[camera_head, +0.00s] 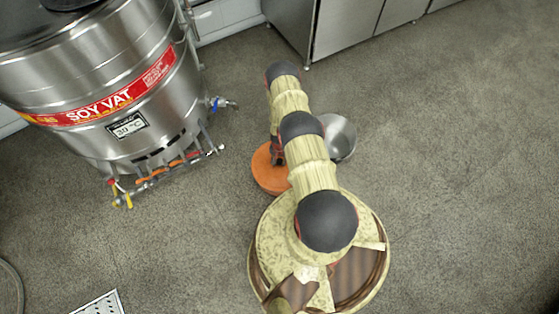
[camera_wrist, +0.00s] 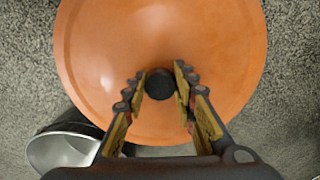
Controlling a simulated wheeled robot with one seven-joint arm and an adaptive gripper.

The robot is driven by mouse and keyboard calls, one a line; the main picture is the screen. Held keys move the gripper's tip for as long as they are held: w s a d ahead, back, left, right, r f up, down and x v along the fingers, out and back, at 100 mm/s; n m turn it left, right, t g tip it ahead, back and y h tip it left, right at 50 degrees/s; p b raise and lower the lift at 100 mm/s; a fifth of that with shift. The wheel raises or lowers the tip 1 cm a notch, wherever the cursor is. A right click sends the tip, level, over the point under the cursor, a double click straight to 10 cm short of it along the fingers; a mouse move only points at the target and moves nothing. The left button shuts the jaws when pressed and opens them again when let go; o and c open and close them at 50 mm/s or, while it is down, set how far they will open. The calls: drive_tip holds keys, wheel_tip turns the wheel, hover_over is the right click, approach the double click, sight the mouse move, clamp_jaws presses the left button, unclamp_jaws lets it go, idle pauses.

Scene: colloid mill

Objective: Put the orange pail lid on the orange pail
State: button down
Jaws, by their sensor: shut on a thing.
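The orange pail lid (camera_wrist: 160,40) is a round orange disc with a dark knob (camera_wrist: 160,84) at its middle. It fills most of the upper wrist view, and an orange round shape (camera_head: 268,172) shows beside my arm in the head view. My gripper (camera_wrist: 160,76) is shut on the lid's knob, with one finger on each side of it. In the head view my gripper (camera_head: 277,155) is over the orange disc and partly hidden by my arm. I cannot make out the orange pail apart from the lid; anything under the disc is hidden.
A shiny metal bowl or pail (camera_head: 341,138) stands on the floor close to the right, also at the lower left of the wrist view (camera_wrist: 60,150). A large soy vat (camera_head: 100,90) with valves stands left. Steel cabinets (camera_head: 345,28) line the back. Floor at right is clear.

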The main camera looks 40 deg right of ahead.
drive_tip(key=shift+f+b, duration=0.35)
drive_tip(key=shift+f, duration=0.3)
idle(0.5)
drive_tip(key=c, duration=1.3)
unclamp_jaws()
drive_tip(key=shift+c, duration=0.2)
drive_tip(key=shift+r, duration=0.1)
drive_tip(key=shift+w+d+r, duration=0.1)
drive_tip(key=shift+r, duration=0.75)
wheel_tip(320, 180, up, 10)
